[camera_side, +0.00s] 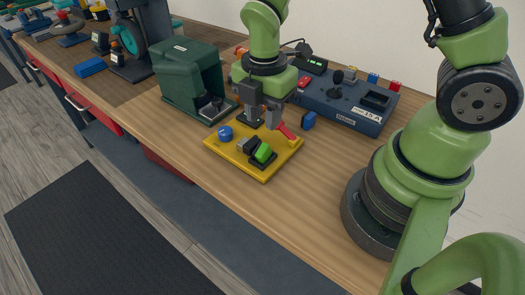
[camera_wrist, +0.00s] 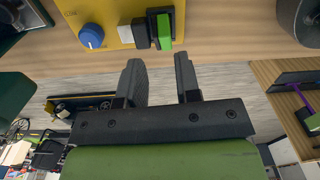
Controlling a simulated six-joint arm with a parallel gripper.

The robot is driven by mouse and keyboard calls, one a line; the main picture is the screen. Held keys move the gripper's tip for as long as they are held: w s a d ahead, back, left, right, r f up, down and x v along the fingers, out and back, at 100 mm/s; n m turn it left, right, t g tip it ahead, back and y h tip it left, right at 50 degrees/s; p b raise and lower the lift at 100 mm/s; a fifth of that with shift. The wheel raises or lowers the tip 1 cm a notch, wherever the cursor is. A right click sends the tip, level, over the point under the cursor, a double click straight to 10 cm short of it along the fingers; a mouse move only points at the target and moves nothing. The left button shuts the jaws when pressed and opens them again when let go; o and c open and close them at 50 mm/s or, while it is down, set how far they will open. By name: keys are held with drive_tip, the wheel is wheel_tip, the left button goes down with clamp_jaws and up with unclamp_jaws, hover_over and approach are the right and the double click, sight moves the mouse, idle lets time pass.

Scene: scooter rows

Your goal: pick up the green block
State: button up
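The green block (camera_side: 263,153) sits in a black holder on a yellow panel (camera_side: 265,176), looking more like a switch than a loose block. It also shows at the top of the wrist view (camera_wrist: 164,28), beyond my fingertips. My gripper (camera_side: 262,122) is above the rear part of the panel, pointing down. In the wrist view my gripper (camera_wrist: 160,72) has its two dark fingers spread with nothing between them. The green block is apart from the fingers.
The panel also carries a blue knob (camera_side: 226,133) and a red lever (camera_side: 288,133) close to my gripper. A dark blue control box (camera_side: 345,108) and a green housing (camera_side: 190,78) flank the panel. Bare wood lies to the right.

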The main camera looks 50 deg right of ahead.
sight(262, 145)
drive_tip(key=f, duration=0.7)
drive_tip(key=shift+s+a+f, duration=0.15)
drive_tip(key=shift+a+f, duration=0.15)
drive_tip(key=shift+a, duration=0.1)
clamp_jaws()
wheel_tip(262, 145, up, 10)
drive_tip(key=shift+f, duration=0.2)
drive_tip(key=shift+d+r+m, duration=0.15)
drive_tip(key=shift+r+m, duration=0.2)
drive_tip(key=shift+m, duration=0.25)
drive_tip(key=w+d+r+m, duration=0.1)
drive_tip(key=d+r+m, duration=0.3)
drive_tip(key=m, duration=1.3)
drive_tip(key=shift+w+r+m, duration=0.15)
drive_tip(key=shift+w+m, duration=0.1)
drive_tip(key=shift+m, duration=0.05)
